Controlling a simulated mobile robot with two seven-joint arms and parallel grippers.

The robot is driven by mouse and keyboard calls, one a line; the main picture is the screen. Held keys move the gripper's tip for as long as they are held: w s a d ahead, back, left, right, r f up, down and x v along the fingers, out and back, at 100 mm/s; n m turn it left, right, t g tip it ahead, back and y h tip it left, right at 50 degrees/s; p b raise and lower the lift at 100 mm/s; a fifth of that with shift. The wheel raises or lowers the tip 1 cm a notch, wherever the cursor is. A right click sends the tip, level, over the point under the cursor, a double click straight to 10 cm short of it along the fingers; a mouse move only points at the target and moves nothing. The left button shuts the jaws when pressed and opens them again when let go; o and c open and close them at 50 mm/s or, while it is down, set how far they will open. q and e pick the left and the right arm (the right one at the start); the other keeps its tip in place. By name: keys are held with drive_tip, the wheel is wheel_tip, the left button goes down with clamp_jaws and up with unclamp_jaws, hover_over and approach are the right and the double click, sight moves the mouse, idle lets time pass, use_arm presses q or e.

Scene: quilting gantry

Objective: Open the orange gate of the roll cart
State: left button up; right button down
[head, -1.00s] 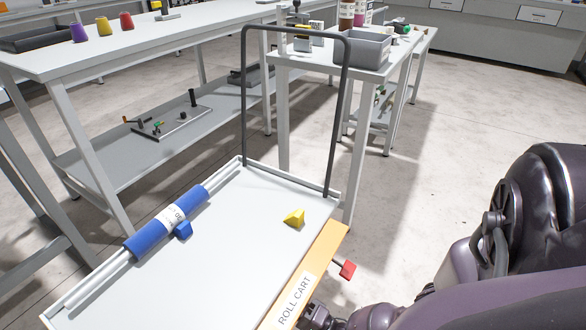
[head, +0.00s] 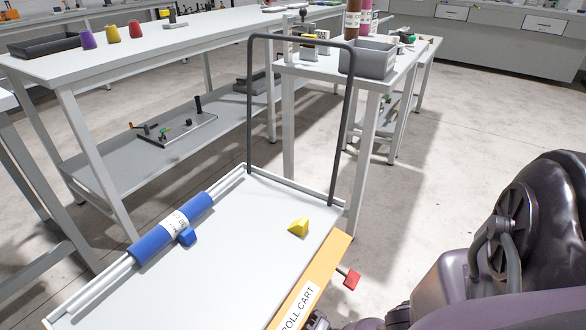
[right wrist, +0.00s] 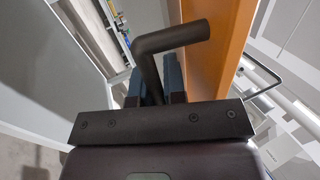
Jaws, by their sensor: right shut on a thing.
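The orange gate (head: 322,268) runs along the right side of the roll cart (head: 240,237) and bears a "ROLL CART" label. A red-ended piece (head: 352,279) sticks out from its outer side. In the right wrist view the orange gate (right wrist: 222,50) stands beside a dark bent handle (right wrist: 178,38). My right gripper (right wrist: 156,82) is shut on this handle, one finger on each side of its stem. In the head view only a small part of that gripper shows at the bottom edge. My left gripper is in neither view.
A blue roll (head: 172,226) on white rods lies along the cart's left side, and a yellow wedge (head: 299,228) sits on its deck. The cart's dark push frame (head: 249,110) rises near a white table (head: 290,72). Bare floor (head: 430,160) lies to the right.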

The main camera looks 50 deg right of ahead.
drive_tip(key=shift+w+r, duration=0.2)
drive_tip(key=shift+w, duration=0.05)
drive_tip(key=c, duration=1.5)
unclamp_jaws()
drive_tip(key=shift+s+f, duration=0.1)
drive_tip(key=shift+s, duration=0.15)
drive_tip(key=shift+v, duration=0.95)
drive_tip(key=s, duration=0.8)
drive_tip(key=s+d, duration=0.1)
drive_tip(key=s, duration=0.3)
drive_tip(key=shift+s+f, duration=0.15)
drive_tip(key=shift+s, duration=0.2)
drive_tip(key=shift+c, duration=0.2)
